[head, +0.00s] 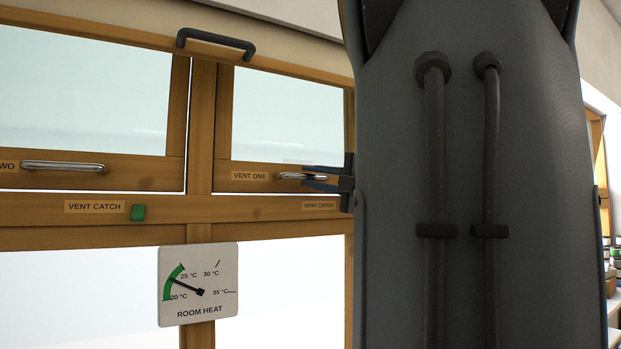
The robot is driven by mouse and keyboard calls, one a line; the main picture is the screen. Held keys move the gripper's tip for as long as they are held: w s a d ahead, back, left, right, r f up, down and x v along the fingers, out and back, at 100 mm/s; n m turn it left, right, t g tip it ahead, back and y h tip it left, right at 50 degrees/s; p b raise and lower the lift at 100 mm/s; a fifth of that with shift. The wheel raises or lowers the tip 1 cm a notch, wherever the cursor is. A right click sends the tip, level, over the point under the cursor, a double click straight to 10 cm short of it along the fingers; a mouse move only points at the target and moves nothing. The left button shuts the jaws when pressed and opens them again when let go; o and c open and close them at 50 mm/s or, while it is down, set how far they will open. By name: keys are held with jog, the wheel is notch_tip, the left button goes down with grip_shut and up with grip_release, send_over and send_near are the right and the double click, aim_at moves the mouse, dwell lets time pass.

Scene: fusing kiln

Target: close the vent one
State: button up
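Vent one (262,186) is the upper right window panel, a wooden frame with pale glass and a "VENT ONE" label on its bottom rail. Its short silver handle (292,175) sits right of the label. My gripper (318,178) is at the handle's right end, with dark fingers above and below the bar. I cannot tell whether they press on it. The panel looks close to the frame; a small gap cannot be ruled out. A "VENT CATCH" label (319,206) is on the rail below; any catch beside it is hidden by my arm.
Vent two (130,178) is at left with a silver handle (63,167). A green catch (138,212) is on the rail below it. A room heat dial (198,284) hangs lower down. A dark bar handle (215,43) is above. My arm blocks the right side.

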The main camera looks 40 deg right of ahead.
jog(key=b+v, duration=0.3)
jog(key=v, duration=0.4)
jog(key=shift+s, duration=0.4)
jog(key=shift+f, duration=0.1)
dwell(0.5)
